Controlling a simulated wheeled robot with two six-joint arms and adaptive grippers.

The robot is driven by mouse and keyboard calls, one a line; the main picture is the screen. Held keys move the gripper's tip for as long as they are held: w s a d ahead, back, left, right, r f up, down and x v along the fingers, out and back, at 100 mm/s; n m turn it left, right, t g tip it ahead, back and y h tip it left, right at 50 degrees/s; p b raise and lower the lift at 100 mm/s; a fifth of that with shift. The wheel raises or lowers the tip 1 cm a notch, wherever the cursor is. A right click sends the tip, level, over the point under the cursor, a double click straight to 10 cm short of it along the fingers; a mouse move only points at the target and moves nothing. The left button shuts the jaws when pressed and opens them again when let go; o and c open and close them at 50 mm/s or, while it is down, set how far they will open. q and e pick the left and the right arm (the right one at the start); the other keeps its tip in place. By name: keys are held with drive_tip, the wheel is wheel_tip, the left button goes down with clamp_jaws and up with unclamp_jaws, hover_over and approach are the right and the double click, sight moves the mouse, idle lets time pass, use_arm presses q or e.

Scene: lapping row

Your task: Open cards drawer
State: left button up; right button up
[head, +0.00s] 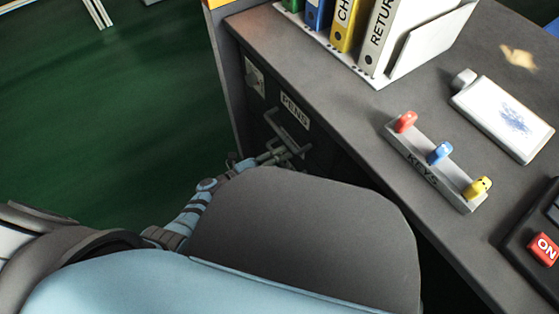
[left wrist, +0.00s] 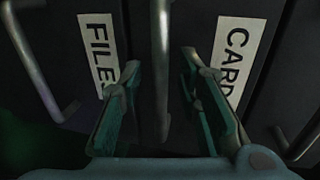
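In the left wrist view, the cards drawer (left wrist: 205,20) bears a white label (left wrist: 236,45) reading "CARD", its end hidden by a finger. The metal bar handle (left wrist: 160,50) left of that label appears to be this drawer's. My left gripper (left wrist: 160,88) is open, one finger on each side of this bar, with visible gaps. The drawer looks shut. In the head view, my left gripper (head: 278,155) is at the dark drawer front, just below the pens drawer handle (head: 287,130); the cards drawer is hidden there by my arm. My right gripper is not in view.
The files drawer label (left wrist: 97,50) and its handle (left wrist: 38,70) lie left in the wrist view; another handle (left wrist: 300,138) lies right. On the desktop (head: 300,60) are a binder rack (head: 425,45), a key rack (head: 425,165) and a white case (head: 505,115).

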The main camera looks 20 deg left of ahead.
use_arm(q)
clamp_jaws()
drive_tip(key=shift+s, duration=0.1)
idle(0.3)
